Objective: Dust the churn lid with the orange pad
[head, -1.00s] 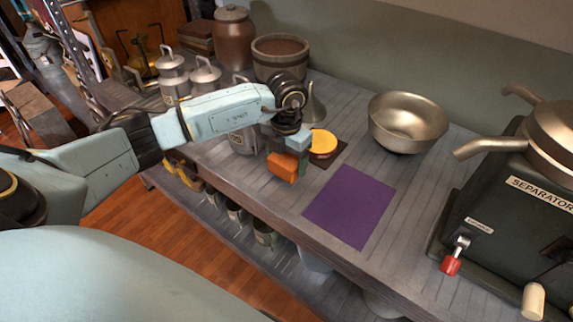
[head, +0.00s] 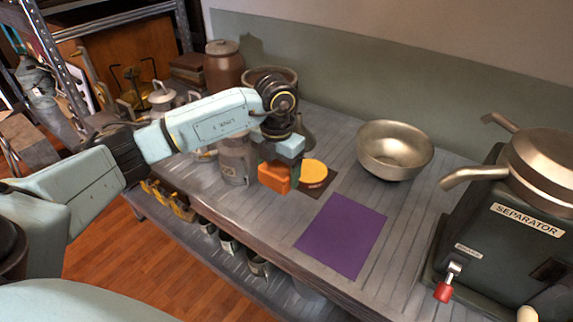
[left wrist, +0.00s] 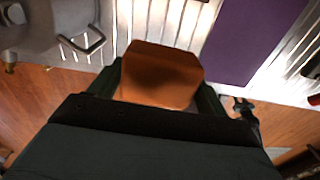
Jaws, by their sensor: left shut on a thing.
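My left gripper (head: 279,165) is shut on the orange pad (head: 278,178) and holds it above the bench's front part. In the left wrist view the pad (left wrist: 160,76) sits between the dark fingers. A grey metal churn (head: 234,158) stands just left of the gripper, partly behind my arm; its top is hidden there. The left wrist view shows grey metal with a handle (left wrist: 92,42) at upper left. Other lidded metal cans (head: 165,97) stand farther left, partly covered by my arm. Which lid is the churn lid is unclear. My right gripper is not in view.
A purple mat (head: 342,236) lies flat to the right. A metal bowl (head: 394,150) and the separator (head: 510,220) stand farther right. Brown crocks (head: 223,68) stand at the back.

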